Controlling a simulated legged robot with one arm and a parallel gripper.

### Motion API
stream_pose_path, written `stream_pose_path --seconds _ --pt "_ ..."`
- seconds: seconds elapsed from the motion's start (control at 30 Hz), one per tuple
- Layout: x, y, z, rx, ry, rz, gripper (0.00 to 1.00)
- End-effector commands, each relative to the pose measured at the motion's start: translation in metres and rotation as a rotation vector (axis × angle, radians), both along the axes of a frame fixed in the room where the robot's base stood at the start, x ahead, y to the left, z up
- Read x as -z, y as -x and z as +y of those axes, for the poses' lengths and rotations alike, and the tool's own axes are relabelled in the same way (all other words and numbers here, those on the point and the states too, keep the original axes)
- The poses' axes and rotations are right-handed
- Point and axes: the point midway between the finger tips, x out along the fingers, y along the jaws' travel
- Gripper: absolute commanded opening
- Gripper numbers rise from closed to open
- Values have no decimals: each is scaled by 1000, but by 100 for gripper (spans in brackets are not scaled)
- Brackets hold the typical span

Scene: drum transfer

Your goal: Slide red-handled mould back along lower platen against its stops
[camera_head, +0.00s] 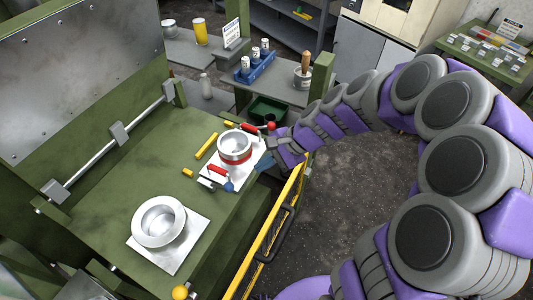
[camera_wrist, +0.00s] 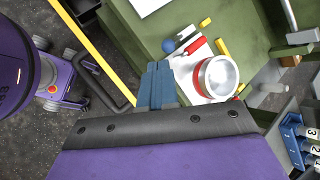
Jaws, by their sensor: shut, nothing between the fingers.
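The red-handled mould (camera_head: 235,147) is a round metal pot with a red band on a white plate, with red handles and red and blue balls on opposite sides. It sits on the green lower platen (camera_head: 110,215), near its right edge. In the wrist view the mould (camera_wrist: 217,77) is just right of my fingers. Yellow stops (camera_head: 206,146) lie along its left side, with a visible gap from the plate. My gripper (camera_head: 265,163) has blue fingers, shut and empty, at the plate's near-right edge; the fingers also show in the wrist view (camera_wrist: 158,66). I cannot tell whether they touch the plate.
A second, plain silver mould (camera_head: 160,222) on a white plate sits nearer on the platen. A yellow-framed guard with a black handle (camera_head: 284,230) stands along the platen's right edge. A blue rack (camera_head: 255,65) stands on a bench behind. Dark floor at right is clear.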

Motion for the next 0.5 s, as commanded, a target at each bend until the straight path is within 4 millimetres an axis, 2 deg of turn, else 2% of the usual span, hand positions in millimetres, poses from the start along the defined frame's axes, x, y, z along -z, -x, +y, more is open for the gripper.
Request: stream_pose_path --seconds 0.03,0.1,0.3,0.4,0.5 --pt "8 -18 -4 83 -35 39 0" --pt "21 -43 -12 204 -78 91 0" --pt "72 -102 -47 566 -170 250 0" --pt "101 -121 -68 729 -194 323 0" --pt "127 -131 -87 859 -207 380 0"
